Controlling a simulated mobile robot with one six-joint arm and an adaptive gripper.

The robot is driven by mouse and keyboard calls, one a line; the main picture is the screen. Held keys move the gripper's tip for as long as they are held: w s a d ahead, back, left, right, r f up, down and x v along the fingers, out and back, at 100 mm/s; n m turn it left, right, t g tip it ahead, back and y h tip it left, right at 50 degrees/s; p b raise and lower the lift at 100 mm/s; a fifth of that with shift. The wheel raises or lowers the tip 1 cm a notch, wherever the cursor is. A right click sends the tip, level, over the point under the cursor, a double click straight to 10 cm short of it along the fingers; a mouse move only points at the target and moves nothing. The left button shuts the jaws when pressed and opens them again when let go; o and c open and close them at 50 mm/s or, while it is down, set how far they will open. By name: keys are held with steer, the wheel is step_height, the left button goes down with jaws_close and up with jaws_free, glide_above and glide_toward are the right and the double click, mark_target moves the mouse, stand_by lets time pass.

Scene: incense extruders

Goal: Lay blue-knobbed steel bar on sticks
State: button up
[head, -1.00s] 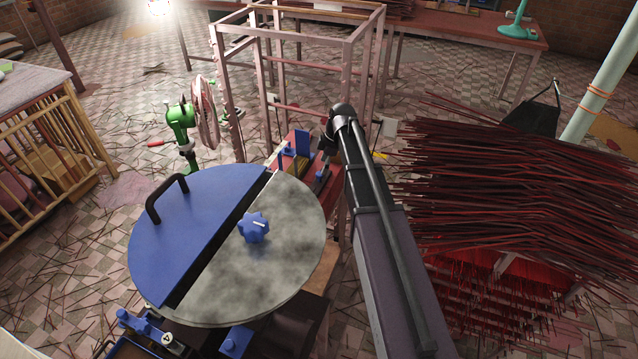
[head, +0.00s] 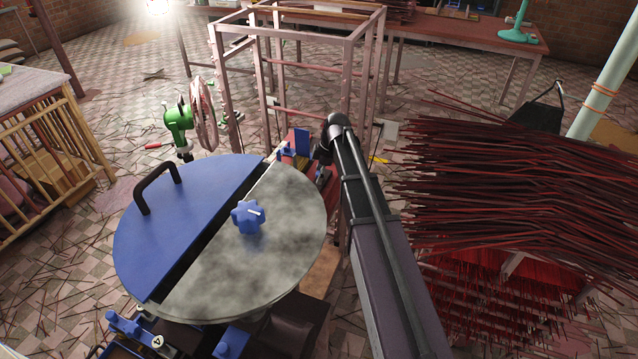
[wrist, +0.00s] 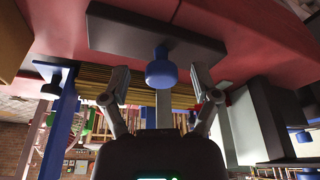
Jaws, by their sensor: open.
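In the wrist view the steel bar (wrist: 125,36) is a flat dark grey slab lying against the red tabletop. Its blue knob (wrist: 160,70) points toward me. My gripper (wrist: 160,88) is open, with one finger on each side of the knob. A gap shows between the knob and both fingers. The yellowish-brown sticks (wrist: 88,83) lie in a row, partly behind my fingers. In the head view my wrist and forearm hide the gripper and the bar.
A blue upright plate (head: 301,141) stands at the work spot. A pink metal frame (head: 291,72) stands behind it. A green fan (head: 180,122) is to the left. A big heap of dark red sticks (head: 510,190) lies to the right of my arm.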

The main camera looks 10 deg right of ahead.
jaws_close()
stand_by(0.3)
steer(key=shift+r, duration=0.1)
step_height(320, 180, up, 10)
steer(key=p, duration=1)
stand_by(0.9)
